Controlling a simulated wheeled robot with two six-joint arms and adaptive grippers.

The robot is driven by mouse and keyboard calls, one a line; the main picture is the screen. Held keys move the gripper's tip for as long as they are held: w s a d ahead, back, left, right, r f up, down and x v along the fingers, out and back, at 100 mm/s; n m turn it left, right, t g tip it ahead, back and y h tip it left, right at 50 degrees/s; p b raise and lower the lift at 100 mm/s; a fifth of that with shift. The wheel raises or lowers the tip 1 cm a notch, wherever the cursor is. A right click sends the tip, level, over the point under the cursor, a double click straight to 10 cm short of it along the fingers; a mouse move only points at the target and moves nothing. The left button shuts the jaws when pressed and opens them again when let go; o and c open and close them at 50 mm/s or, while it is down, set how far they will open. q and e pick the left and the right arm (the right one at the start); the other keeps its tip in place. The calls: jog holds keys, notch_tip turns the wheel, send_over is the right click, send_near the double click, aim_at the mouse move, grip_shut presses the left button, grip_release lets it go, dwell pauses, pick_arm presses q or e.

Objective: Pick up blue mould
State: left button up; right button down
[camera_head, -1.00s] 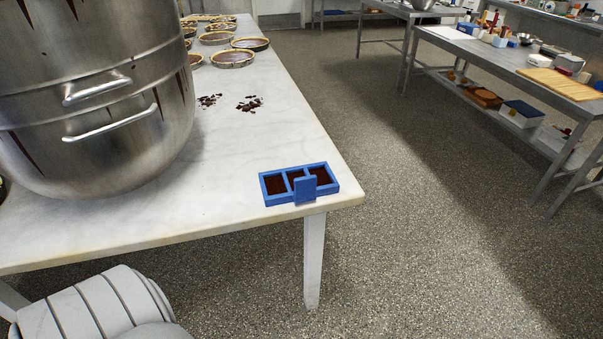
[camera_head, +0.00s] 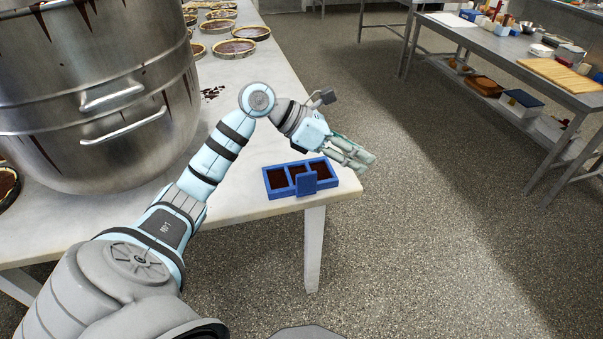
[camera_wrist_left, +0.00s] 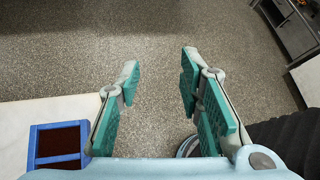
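The blue mould (camera_head: 275,187) lies flat at the front right corner of the marble table. It has three compartments with dark brown filling and a blue tab at its front. My left gripper (camera_head: 362,160) hangs above and to the right of the mould, past the table's right edge, not touching it. In the left wrist view my left gripper (camera_wrist_left: 158,85) has its teal-padded fingers spread with only floor between them. Part of the mould (camera_wrist_left: 34,148) shows at the lower left there, outside the fingers. My right gripper is not in view.
A large steel pot (camera_head: 90,95) stands on the left of the marble table (camera_head: 235,215). Several round tart tins (camera_head: 234,48) sit at the back, and dark crumbs (camera_head: 211,93) lie partly behind my arm. Steel side tables (camera_head: 560,98) stand across open floor.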

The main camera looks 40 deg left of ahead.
pick_arm(q)
jog(key=s+a+f+g+y, duration=0.15)
jog(key=a+y, duration=0.25)
jog(key=a, duration=0.4)
jog(key=n+g+y, duration=0.1)
jog(key=g+y, duration=0.1)
jog(key=y, duration=0.1)
send_near(303, 174)
jog(key=b+x, duration=0.6)
jog(key=shift+w+d+f+b, duration=0.2)
jog(key=shift+f+b, duration=0.1)
jog(key=shift+b, duration=0.1)
jog(key=shift+w+d+f, duration=0.1)
jog(key=shift+w+f, duration=0.05)
jog(key=shift+f, duration=0.2)
jog(key=x, duration=0.4)
jog(key=shift+s+a, duration=0.2)
jog(key=shift+w+d+f, duration=0.15)
jog(key=shift+w+f, duration=0.05)
jog(key=shift+f, duration=0.15)
grip_shut()
